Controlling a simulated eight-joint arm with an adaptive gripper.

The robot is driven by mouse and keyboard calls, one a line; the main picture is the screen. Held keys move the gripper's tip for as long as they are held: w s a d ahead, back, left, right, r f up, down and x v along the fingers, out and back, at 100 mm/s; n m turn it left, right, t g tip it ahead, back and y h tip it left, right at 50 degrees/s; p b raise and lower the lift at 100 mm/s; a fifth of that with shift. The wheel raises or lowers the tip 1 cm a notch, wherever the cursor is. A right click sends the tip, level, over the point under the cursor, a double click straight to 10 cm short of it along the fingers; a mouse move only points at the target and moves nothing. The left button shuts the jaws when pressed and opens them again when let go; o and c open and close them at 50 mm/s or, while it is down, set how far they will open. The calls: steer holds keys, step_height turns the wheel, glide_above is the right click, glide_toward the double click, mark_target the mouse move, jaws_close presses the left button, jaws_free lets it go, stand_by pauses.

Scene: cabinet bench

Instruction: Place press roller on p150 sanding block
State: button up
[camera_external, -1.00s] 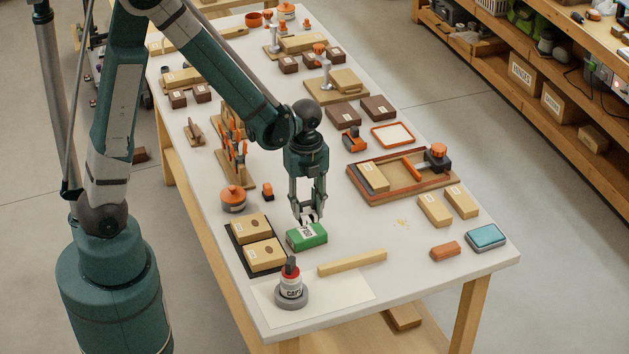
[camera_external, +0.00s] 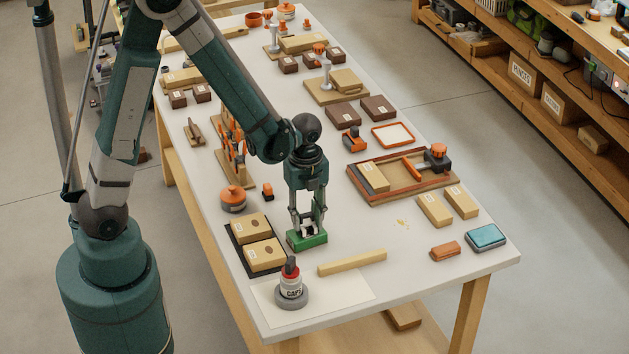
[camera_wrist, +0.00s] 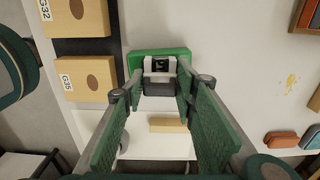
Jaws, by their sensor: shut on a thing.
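The green sanding block (camera_external: 306,242) lies on the bench near its front left, right of two tan boxes. It also shows in the wrist view (camera_wrist: 138,58). My gripper (camera_external: 307,230) is directly above it, pointing down, its fingers shut on a small dark and white piece, which I take for the press roller (camera_wrist: 160,87). The roller sits over the middle of the block's top and hides most of its label. It seems to touch the block, but the fingers hide the contact. The block's green ends show on both sides.
Two tan boxes (camera_external: 264,254) on a dark mat are close on the left. An orange-lidded tin (camera_external: 233,199) stands behind left. The bench right of the block is clear.

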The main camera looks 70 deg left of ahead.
mark_target(306, 214)
steer(key=shift+s+f+b, duration=0.15)
steer(key=shift+f+b, duration=0.55)
steer(key=shift+f, duration=0.05)
steer(key=o, duration=1)
steer(key=shift+f, duration=0.1)
steer(key=shift+c, duration=0.2)
steer(key=shift+r, duration=0.3)
steer(key=shift+r+p, duration=0.8)
step_height(306, 214, up, 12)
steer(key=p, duration=0.1)
steer(key=shift+f, duration=0.25)
